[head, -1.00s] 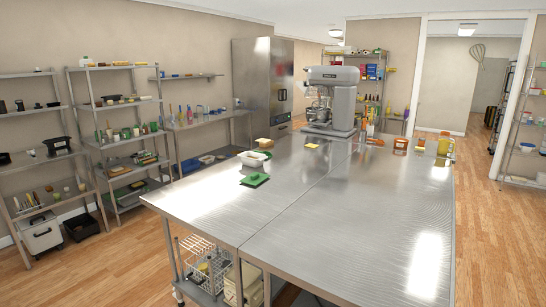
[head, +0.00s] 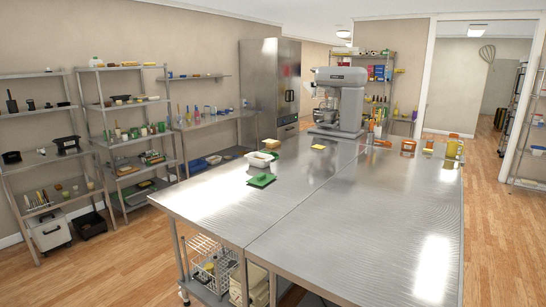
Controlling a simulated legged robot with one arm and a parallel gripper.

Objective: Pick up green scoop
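A flat green item (head: 261,181) lies on the near left part of the steel table, in front of a white tub (head: 260,159). It may be the green scoop, but it is too small to tell its shape for sure. Another small green thing (head: 275,154) shows at the tub's right edge. My gripper is not in view.
The large steel table (head: 350,220) fills the middle, with its near and right parts bare. A mixer (head: 341,100) stands at its back, with orange items (head: 408,146) to the right. Shelves (head: 125,130) line the left wall. Wooden floor (head: 115,255) is clear left of the table.

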